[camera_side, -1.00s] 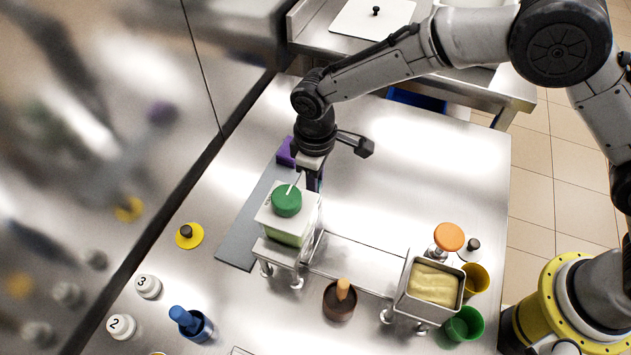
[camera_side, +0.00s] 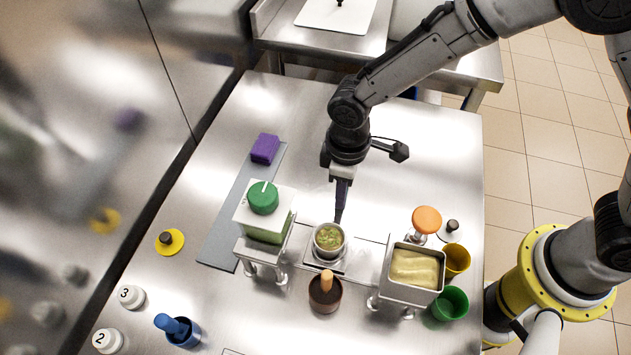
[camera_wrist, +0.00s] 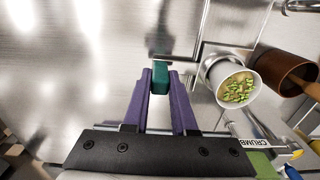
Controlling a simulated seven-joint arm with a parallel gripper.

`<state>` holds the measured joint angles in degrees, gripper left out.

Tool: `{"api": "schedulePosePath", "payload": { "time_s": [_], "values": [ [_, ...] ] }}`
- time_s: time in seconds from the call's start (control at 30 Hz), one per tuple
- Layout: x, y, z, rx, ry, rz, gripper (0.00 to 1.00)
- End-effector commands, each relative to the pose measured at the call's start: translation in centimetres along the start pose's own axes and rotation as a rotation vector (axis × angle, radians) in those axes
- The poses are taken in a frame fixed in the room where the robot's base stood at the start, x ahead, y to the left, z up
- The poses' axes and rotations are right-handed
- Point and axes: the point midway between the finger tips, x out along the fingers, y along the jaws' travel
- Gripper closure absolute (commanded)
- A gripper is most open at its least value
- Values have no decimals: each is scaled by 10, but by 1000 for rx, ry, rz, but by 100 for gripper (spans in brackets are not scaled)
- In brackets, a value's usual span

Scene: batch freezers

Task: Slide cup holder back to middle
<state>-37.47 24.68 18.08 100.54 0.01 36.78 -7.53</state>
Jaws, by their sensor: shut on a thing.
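My gripper (camera_side: 339,217) points down just behind the cup holder (camera_side: 339,265) on the rail. In the wrist view its purple fingers (camera_wrist: 160,84) are shut on a teal handle (camera_wrist: 160,72), which seems to belong to the holder. The small cup (camera_side: 329,239) stands upright on the holder, with green bits on pale contents; it also shows in the wrist view (camera_wrist: 238,88). The holder sits between the green-topped dispenser (camera_side: 264,214) on the left and the metal tub of yellow cream (camera_side: 413,268) on the right. The fingertips are hard to make out in the side view.
A brown pot (camera_side: 325,295) with a wooden handle stands close in front of the holder. Orange-topped (camera_side: 426,220), yellow (camera_side: 457,260) and green (camera_side: 450,303) items surround the tub. A purple block (camera_side: 265,149) lies on the grey strip. The table behind the rail is clear.

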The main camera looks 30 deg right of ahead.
Motion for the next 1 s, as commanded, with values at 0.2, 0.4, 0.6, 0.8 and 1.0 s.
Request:
{"api": "schedulePosePath", "payload": {
  "time_s": [0.2,0.4,0.6,0.8,1.0],
  "values": [
    [-2,0,16,0,3,1,100],
    [-1,0,16,0,4,1,100],
    [-1,0,16,0,4,1,54],
    [-1,0,16,0,2,0,45],
    [-3,0,16,0,3,1,45]
  ]
}}
